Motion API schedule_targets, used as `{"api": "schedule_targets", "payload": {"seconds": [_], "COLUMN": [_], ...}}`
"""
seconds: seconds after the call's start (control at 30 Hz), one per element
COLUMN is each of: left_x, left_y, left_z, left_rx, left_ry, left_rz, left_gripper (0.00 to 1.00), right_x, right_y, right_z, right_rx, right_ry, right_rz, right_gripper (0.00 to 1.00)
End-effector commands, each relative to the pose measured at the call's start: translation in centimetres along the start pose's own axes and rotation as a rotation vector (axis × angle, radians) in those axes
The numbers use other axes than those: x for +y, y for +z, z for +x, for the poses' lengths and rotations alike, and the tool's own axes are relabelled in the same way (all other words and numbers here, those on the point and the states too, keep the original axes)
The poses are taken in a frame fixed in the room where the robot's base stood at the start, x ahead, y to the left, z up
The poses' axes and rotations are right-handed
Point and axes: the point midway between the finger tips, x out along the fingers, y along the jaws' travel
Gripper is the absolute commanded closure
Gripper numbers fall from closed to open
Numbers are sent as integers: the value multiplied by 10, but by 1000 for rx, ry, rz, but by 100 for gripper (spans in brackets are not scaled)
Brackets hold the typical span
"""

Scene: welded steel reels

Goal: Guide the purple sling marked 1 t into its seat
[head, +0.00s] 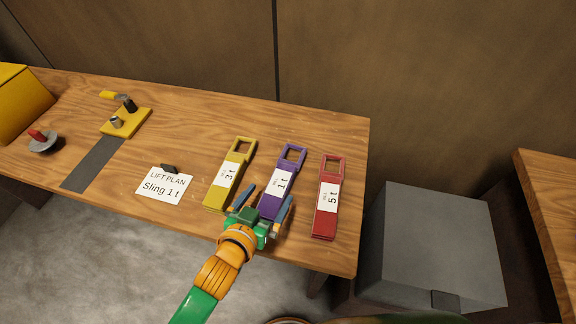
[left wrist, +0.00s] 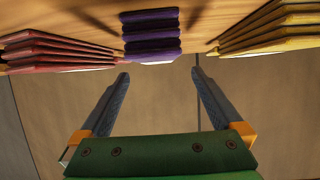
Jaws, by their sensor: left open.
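The purple sling marked 1 t (head: 290,165) lies folded flat on the wooden table, with a square loop at its far end. It lies between a yellow 3 t sling (head: 223,185) and a red 5 t sling (head: 328,195). My left gripper (head: 270,198) is open at the near end of the purple sling, one finger to each side in the head view. In the left wrist view its fingers (left wrist: 161,75) are apart with nothing between them, and the stacked purple folds (left wrist: 151,36) show beyond the tips. I cannot tell which thing is the seat.
A white card reading "LIFT PLAN Sling 1 t" (head: 164,186) stands left of the slings. Further left are a yellow plate with pegs (head: 127,122), a dark grey strip (head: 92,165), a red-handled disc (head: 43,143) and a yellow box (head: 20,103). A grey box (head: 435,240) stands right of the table.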

Motion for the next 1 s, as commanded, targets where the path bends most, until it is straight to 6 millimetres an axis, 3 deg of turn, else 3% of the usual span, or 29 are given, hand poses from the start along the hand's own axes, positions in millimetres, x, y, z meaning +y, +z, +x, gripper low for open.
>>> {"api": "schedule_targets", "payload": {"seconds": [0.27,0.5,0.77,1.0], "left_x": [0,3,3,3], "left_y": [1,5,5,5], "left_z": [25,66,71,71], "left_rx": [-1,0,-1,-1], "left_ry": [-1,0,0,0], "left_rz": [0,0,0,0], "left_gripper": [0,0,0,62], "right_x": [0,-4,-4,-4], "right_y": [1,3,3,2], "right_z": [-1,1,1,1], "right_rx": [-2,-6,-5,-5], "right_ry": [0,-6,-7,-6], "right_rz": [0,1,1,1], "right_gripper": [50,50,50,50]}}
